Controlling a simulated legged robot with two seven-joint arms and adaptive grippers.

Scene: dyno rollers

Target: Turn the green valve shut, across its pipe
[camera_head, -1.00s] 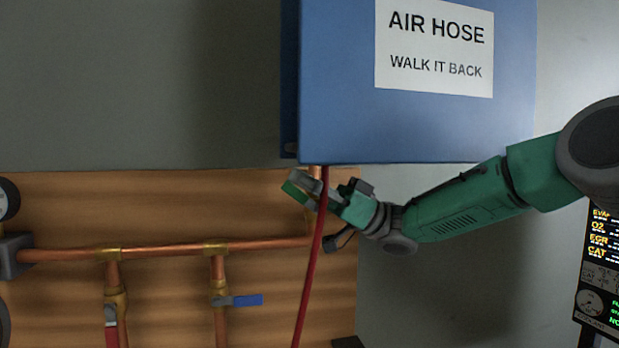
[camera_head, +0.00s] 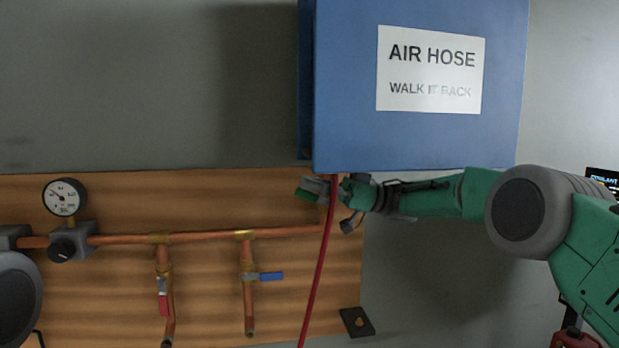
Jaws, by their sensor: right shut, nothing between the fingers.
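My right gripper (camera_head: 322,187) reaches in from the right, just under the blue box, at the upper right of the wooden board. Its fingers are shut with nothing between them. A small green piece (camera_head: 306,194), which looks like the green valve's handle, shows at the fingertips, close to or touching them. The gripper and a red hose hide most of the valve, so its angle to its copper pipe (camera_head: 328,216) cannot be told. My left gripper is not in view.
The red hose (camera_head: 318,265) hangs in front of my right gripper. The blue box (camera_head: 420,140) is close above. A blue-handled valve (camera_head: 271,276), a red-handled valve (camera_head: 163,304) and a gauge (camera_head: 63,197) are left on the board (camera_head: 210,200). A black bracket (camera_head: 357,321) is below.

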